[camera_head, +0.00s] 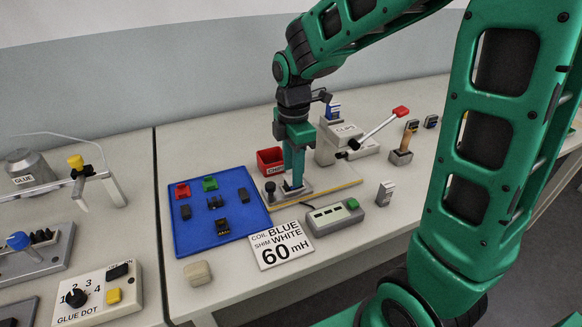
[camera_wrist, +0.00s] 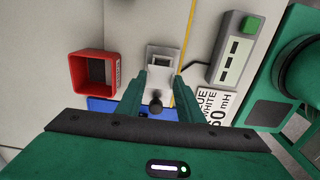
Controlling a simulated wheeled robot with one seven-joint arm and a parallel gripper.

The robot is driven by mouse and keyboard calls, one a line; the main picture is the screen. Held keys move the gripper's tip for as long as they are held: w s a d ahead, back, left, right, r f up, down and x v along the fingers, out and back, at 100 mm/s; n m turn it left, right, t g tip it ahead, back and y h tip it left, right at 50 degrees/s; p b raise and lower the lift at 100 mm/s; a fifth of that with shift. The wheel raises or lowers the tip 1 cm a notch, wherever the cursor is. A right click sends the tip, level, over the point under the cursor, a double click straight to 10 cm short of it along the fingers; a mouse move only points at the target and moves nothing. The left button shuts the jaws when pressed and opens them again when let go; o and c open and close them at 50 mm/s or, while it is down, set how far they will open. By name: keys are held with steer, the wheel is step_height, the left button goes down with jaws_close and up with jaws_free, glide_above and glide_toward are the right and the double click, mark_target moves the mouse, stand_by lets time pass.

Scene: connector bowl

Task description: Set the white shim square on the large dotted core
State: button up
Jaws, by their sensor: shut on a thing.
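My gripper (camera_head: 293,185) points down over a small grey fixture (camera_head: 305,189) with a black knob (camera_head: 270,187). In the wrist view, my gripper's fingertips (camera_wrist: 163,74) stand at the near edge of the fixture (camera_wrist: 163,54), with the black knob (camera_wrist: 155,101) between the fingers. Something small and pale shows between the tips. It looks like the white shim, but its outline blends with the fixture. I cannot make out the large dotted core here; the fingers hide part of the fixture. Several dark parts lie on the blue tray (camera_head: 235,181); their dots are too small to tell.
A red bin (camera_head: 270,160) stands behind the fixture. A lever press (camera_head: 345,140) with a red handle stands to the back right. A grey box with a green button (camera_head: 352,204) and a "60 mH" card (camera_head: 281,245) lie in front. A pale block (camera_head: 198,273) sits near the front edge.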

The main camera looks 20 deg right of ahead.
steer(key=o, duration=1.1)
steer(key=shift+c, duration=0.2)
step_height(320, 180, up, 11)
steer(key=s+d+f+m, duration=0.3)
steer(key=s+d+m, duration=0.5)
steer(key=s+m, duration=0.3)
steer(key=s+d+f+m, duration=0.4)
steer(key=s+d+m, duration=0.4)
steer(key=s+m, duration=0.4)
steer(key=shift+s+f+m, duration=0.15)
steer(key=shift+s+m, duration=0.05)
steer(key=shift+m, duration=0.5)
